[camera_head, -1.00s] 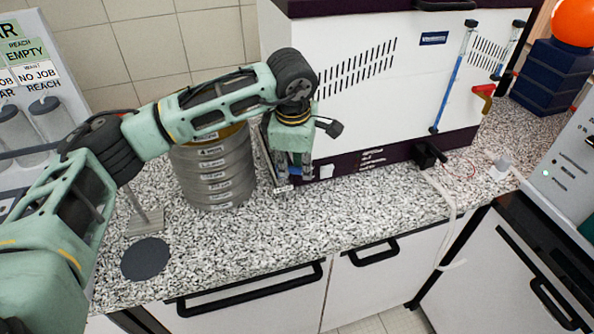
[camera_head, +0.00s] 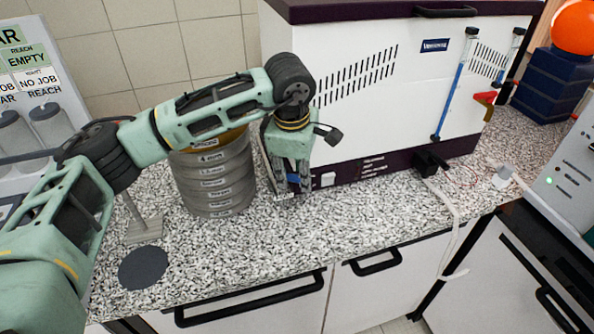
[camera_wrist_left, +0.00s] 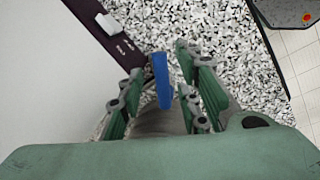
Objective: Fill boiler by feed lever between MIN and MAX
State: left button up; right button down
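The boiler looks to be the white cabinet (camera_head: 385,110) with a dark purple top and base. Its front carries a blue gauge tube (camera_head: 448,100) and a second tube (camera_head: 506,55) further right. MIN and MAX marks and any liquid level are too small to read. My left gripper (camera_head: 293,187) points down beside the cabinet's lower left, far from the lever. In the left wrist view its green fingers stand apart, with a blue bar (camera_wrist_left: 162,82) showing between them; I cannot tell what it is. My right gripper is not in view.
A stack of grey sieves (camera_head: 216,185) stands behind and left of my left gripper. A dark disc (camera_head: 143,267) lies at the counter's front left. A white cable (camera_head: 455,235) hangs over the counter edge.

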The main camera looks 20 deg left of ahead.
pick_arm(q)
notch_tip(320, 180, up, 12)
jog(key=s, duration=0.2)
jog(key=shift+s+f, duration=0.15)
jog(key=shift+s, duration=0.05)
jog(key=shift+c, duration=0.5)
